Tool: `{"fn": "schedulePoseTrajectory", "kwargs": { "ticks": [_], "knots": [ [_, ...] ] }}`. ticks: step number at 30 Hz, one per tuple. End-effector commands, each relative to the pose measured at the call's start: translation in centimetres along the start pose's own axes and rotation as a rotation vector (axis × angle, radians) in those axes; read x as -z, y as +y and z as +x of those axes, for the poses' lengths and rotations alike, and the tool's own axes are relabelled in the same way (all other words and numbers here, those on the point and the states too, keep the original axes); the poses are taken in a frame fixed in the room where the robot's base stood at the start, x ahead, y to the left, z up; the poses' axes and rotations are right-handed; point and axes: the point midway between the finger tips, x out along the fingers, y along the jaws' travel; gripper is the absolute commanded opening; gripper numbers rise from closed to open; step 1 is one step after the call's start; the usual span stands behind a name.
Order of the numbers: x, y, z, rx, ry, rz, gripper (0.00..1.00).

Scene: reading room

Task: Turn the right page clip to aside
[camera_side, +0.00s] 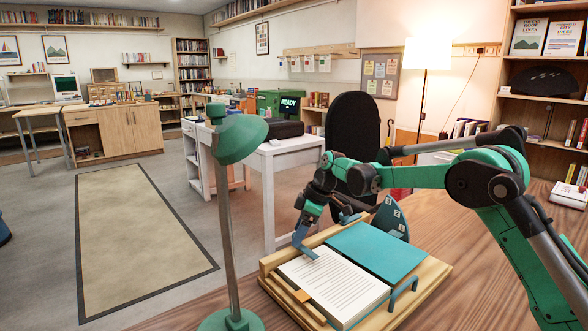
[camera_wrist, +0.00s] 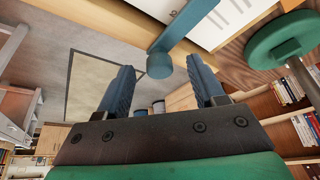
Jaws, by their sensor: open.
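In the side view an open book (camera_side: 335,283) lies on a wooden book stand (camera_side: 427,282), with a printed white page on the left and a teal cover (camera_side: 377,250) on the right. A blue page clip (camera_side: 309,252) lies over the page's far left edge. Another blue clip (camera_side: 404,290) stands at the near right edge. My gripper (camera_side: 304,224) is above the far left clip; its fingers are small there. In the wrist view my gripper (camera_wrist: 162,78) is open and empty. A blue clip (camera_wrist: 178,35) with a round end shows beyond, between its fingers; contact cannot be told.
A green desk lamp (camera_side: 228,220) stands at the front left of the desk, close to the stand. A blue fan-shaped object (camera_side: 391,219) stands behind the teal cover. The wooden desk (camera_side: 475,265) is clear to the right of the stand.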

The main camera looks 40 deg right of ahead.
Motion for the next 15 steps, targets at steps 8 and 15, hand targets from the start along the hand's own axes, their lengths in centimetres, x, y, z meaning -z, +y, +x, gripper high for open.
{"fn": "schedulePoseTrajectory", "kwargs": {
  "ticks": [8,15],
  "knots": [
    [0.01,-0.01,-0.04,0.000,0.000,0.000,0.08],
    [0.01,-0.03,-0.05,-0.001,0.000,0.004,0.00]
  ]
}}
